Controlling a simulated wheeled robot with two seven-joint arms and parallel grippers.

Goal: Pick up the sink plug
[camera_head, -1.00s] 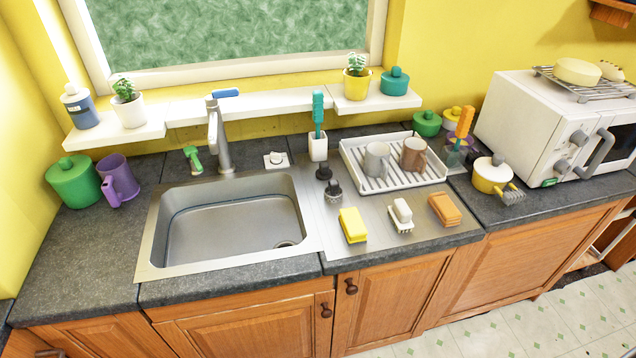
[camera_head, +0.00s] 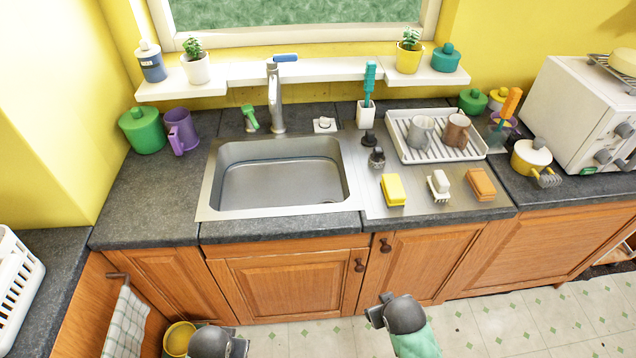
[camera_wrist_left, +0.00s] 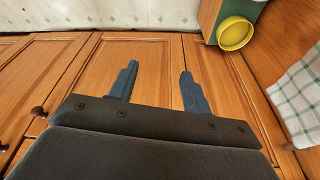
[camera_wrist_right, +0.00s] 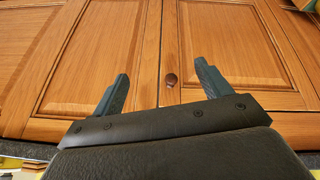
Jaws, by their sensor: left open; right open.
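A small black stopper-like piece (camera_head: 369,138), which looks like the sink plug, sits on the steel drainboard just right of the sink basin (camera_head: 282,185). A similar dark, knobbed piece (camera_head: 377,158) stands right in front of it; I cannot tell for sure which one is the plug. My left gripper (camera_head: 222,343) and right gripper (camera_head: 378,308) are low in front of the cabinets, well away from both pieces. In the left wrist view the left fingers (camera_wrist_left: 158,68) are apart and empty. In the right wrist view the right fingers (camera_wrist_right: 163,67) are apart and empty.
A yellow sponge (camera_head: 393,190), a white brush (camera_head: 439,186) and an orange sponge (camera_head: 481,184) lie on the drainboard. A dish rack (camera_head: 398,124) with two mugs stands behind. A teal brush in a white holder (camera_head: 366,115) is close behind the dark pieces. The front counter edge (camera_head: 285,226) is clear.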

